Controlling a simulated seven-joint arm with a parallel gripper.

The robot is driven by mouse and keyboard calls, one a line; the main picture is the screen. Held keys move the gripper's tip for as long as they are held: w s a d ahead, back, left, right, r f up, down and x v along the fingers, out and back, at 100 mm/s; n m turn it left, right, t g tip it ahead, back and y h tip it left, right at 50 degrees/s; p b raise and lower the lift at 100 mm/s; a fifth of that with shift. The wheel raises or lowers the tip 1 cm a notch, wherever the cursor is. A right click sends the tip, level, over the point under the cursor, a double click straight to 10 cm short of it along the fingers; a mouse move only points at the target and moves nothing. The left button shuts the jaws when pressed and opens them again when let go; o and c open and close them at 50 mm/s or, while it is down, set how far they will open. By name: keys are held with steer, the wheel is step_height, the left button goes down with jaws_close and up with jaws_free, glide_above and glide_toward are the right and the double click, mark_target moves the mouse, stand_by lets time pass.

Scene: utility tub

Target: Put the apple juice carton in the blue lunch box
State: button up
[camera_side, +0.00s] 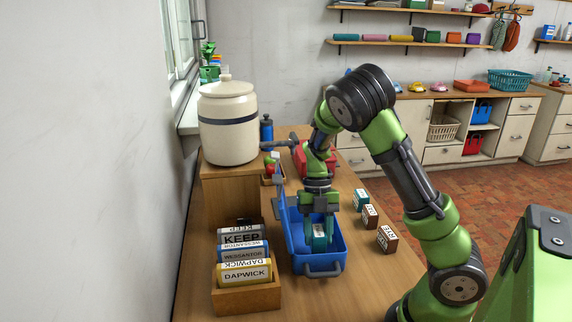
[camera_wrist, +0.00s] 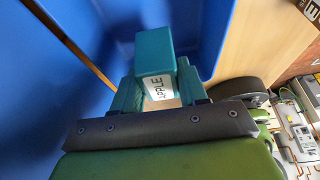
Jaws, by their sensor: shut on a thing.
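The apple juice carton (camera_side: 319,240) is teal, and its white label reads "APPLE" in the wrist view (camera_wrist: 153,52). My gripper (camera_side: 319,221) points down and is shut on the carton, with one finger on each side in the wrist view (camera_wrist: 158,90). The blue lunch box (camera_side: 322,265) stands open on the table, its lid (camera_side: 284,218) raised at the left. The carton is down between the box's walls. I cannot tell whether it touches the box floor. Blue surfaces (camera_wrist: 215,25) surround the carton in the wrist view.
Another teal carton (camera_side: 360,199) and two brown cartons (camera_side: 370,217) (camera_side: 387,239) stand right of the box. A wooden crate (camera_side: 247,298) of labelled packs is at left front. A large crock (camera_side: 228,122) stands on a wooden stand behind. A red box (camera_side: 302,158) is farther back.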

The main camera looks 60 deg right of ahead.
mark_target(317, 243)
steer(key=shift+f, duration=1.65)
steer(key=shift+f, duration=0.1)
steer(key=o, duration=1.1)
